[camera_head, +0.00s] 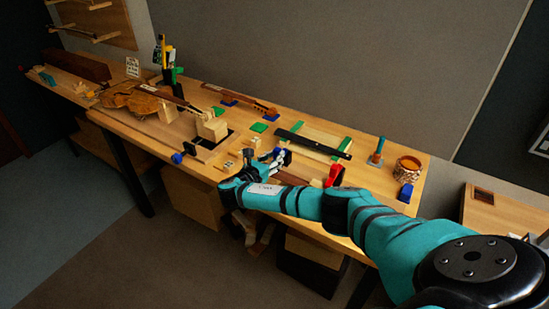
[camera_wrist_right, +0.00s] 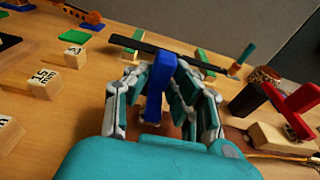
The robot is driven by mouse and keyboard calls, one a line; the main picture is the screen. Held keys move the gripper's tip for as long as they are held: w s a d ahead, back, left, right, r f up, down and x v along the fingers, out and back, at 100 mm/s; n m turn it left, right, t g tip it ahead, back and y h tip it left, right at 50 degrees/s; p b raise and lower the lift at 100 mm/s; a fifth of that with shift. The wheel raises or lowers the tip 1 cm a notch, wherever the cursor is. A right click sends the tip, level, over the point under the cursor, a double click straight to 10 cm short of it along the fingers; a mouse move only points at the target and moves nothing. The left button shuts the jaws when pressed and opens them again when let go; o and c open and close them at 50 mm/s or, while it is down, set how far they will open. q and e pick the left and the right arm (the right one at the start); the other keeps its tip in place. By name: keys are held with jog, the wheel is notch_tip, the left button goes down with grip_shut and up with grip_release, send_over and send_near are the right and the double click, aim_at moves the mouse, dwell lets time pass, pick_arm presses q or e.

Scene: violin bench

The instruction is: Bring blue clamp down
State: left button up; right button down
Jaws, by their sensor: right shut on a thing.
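My right gripper (camera_head: 279,161) is over the front middle of the bench, its arm coming in from the right. In the right wrist view its fingers (camera_wrist_right: 163,95) are shut on the blue clamp (camera_wrist_right: 158,78), which stands up between them. In the head view only a small dark blue part of the clamp (camera_head: 287,156) shows by the fingertips. The lower end of the clamp is hidden by the fingers, so I cannot tell whether it touches anything below. My left gripper is not in view.
A red clamp (camera_head: 334,175) stands right of the gripper; it also shows in the wrist view (camera_wrist_right: 292,107). A long black bar (camera_head: 312,143) lies behind. Small numbered wooden blocks (camera_wrist_right: 45,84) sit to the left.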

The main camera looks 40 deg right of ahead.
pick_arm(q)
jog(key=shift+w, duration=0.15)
pick_arm(e)
jog(key=shift+f, duration=0.1)
jog(key=c, duration=1.2)
grip_release()
jog(key=shift+o, duration=0.2)
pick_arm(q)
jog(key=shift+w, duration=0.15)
pick_arm(e)
jog(key=v, duration=1.2)
